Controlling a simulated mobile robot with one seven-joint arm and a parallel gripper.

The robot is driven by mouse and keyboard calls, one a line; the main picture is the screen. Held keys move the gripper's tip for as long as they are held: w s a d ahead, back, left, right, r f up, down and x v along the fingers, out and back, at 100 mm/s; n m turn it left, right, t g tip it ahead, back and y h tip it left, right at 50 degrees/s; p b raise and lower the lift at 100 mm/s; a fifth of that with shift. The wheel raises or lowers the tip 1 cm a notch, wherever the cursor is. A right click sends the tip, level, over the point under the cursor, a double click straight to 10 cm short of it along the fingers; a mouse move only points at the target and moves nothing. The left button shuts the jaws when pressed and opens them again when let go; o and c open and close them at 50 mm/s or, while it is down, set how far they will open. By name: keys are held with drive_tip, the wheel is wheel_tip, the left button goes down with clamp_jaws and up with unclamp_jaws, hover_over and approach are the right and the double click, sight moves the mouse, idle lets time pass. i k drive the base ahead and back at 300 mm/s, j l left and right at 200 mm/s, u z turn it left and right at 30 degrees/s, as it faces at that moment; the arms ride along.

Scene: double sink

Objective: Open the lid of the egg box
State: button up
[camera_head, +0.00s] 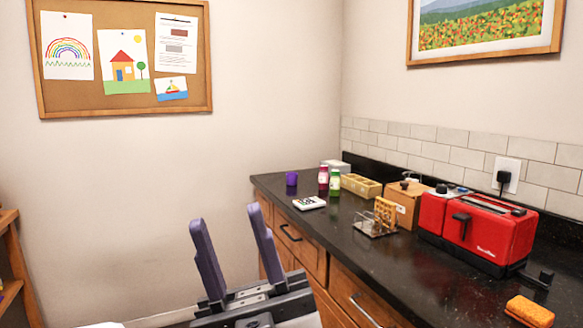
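I cannot tell for certain which thing is the egg box. A tan box with compartment-like sections along its top (361,186) stands on the black counter (450,272), towards the back. Its contents and any lid are too small to make out. A brown box (405,203) stands to its right, nearer me. My gripper (226,215) shows at the bottom centre. Its two purple fingers point up and stand well apart, with nothing between them. It is in front of the drawers, left of the counter and away from both boxes.
The counter also holds a purple cup (291,179), two small bottles (329,180), a flat white item (309,203), a rack with a waffle-like piece (383,214), a red toaster (478,230) and an orange sponge (529,311). The counter's front middle is clear.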

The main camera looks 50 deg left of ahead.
sight(334, 164)
drive_tip(key=u, duration=1.25)
drive_tip(key=i+j+z, duration=0.2)
drive_tip(key=z, duration=0.2)
drive_tip(key=i+j+z, duration=0.15)
drive_tip(key=j+z, duration=0.2)
drive_tip(key=i+j+z, duration=0.1)
drive_tip(key=j, duration=0.25)
drive_tip(key=i+j+z, duration=0.1)
drive_tip(key=j, duration=0.25)
drive_tip(key=i+j, duration=0.15)
drive_tip(key=j, duration=0.25)
drive_tip(key=i+j, duration=0.15)
drive_tip(key=j, duration=0.3)
drive_tip(key=i+j, duration=0.1)
drive_tip(key=j, duration=0.3)
drive_tip(key=i+j+z, duration=0.1)
drive_tip(key=j, duration=0.35)
drive_tip(key=i+j, duration=0.15)
drive_tip(key=j, duration=0.3)
drive_tip(key=i+j, duration=0.1)
drive_tip(key=j, duration=0.3)
drive_tip(key=i+j+z, duration=0.1)
drive_tip(key=j, duration=0.35)
drive_tip(key=i+j, duration=0.15)
drive_tip(key=j, duration=0.3)
drive_tip(key=i+j, duration=0.3)
drive_tip(key=i, duration=0.15)
